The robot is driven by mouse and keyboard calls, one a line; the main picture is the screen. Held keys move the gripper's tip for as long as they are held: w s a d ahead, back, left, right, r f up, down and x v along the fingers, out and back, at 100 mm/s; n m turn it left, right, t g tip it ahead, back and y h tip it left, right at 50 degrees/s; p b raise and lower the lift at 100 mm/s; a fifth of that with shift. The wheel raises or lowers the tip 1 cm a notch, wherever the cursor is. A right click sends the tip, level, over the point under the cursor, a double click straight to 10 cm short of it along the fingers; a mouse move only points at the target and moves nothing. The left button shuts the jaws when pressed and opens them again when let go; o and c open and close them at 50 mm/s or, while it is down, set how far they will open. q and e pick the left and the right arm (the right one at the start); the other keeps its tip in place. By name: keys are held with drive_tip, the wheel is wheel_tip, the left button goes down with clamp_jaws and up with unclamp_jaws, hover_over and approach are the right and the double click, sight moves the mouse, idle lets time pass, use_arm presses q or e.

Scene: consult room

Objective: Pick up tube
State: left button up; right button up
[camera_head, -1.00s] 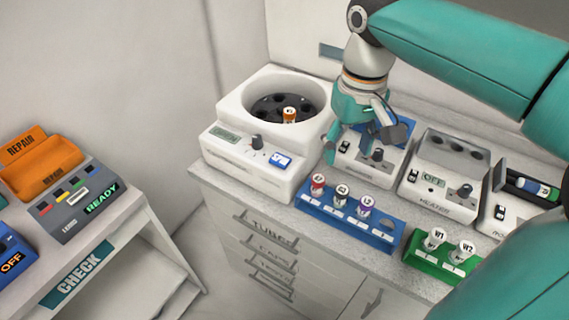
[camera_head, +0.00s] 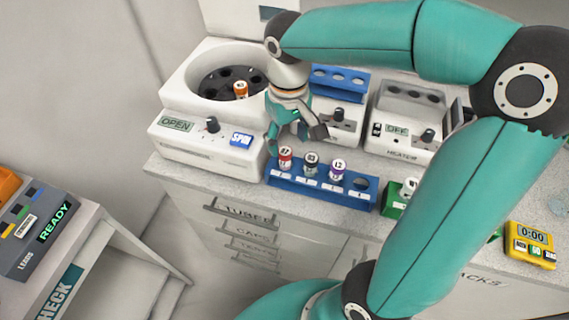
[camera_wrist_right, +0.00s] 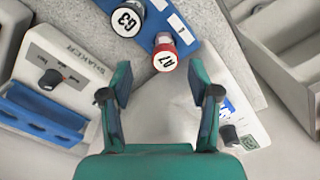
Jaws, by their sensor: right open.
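A blue rack (camera_head: 281,180) on the counter holds a red-capped tube (camera_head: 285,159), a grey-capped tube (camera_head: 311,165) and a purple-capped tube (camera_head: 337,169); its right slot is empty. My right gripper (camera_head: 296,140) is open and empty, pointing down just behind the rack's left end, close to the red-capped tube. In the right wrist view the red-capped tube (camera_wrist_right: 165,55) shows ahead of the open fingers (camera_wrist_right: 160,100), not between them, with the grey-capped tube (camera_wrist_right: 127,20) beside it. An orange-capped tube (camera_head: 241,89) sits in the open centrifuge (camera_head: 185,137). My left gripper is out of view.
A shaker (camera_head: 343,118) with a blue rack stands behind the gripper, a heater (camera_head: 402,131) to its right. A green rack (camera_head: 393,206) is partly hidden by my arm. A yellow timer (camera_head: 530,245) is at the right. A grey reader (camera_head: 42,232) stands at the left.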

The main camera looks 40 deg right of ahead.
sight(285, 151)
drive_tip(key=shift+a+f+p, duration=0.15)
drive_tip(key=shift+f+p, duration=0.05)
drive_tip(key=shift+f, duration=1.25)
drive_tip(key=shift+a+f+p, duration=0.15)
drive_tip(key=shift+f, duration=1.25)
drive_tip(key=shift+w, duration=0.1)
drive_tip(key=c, duration=1.1)
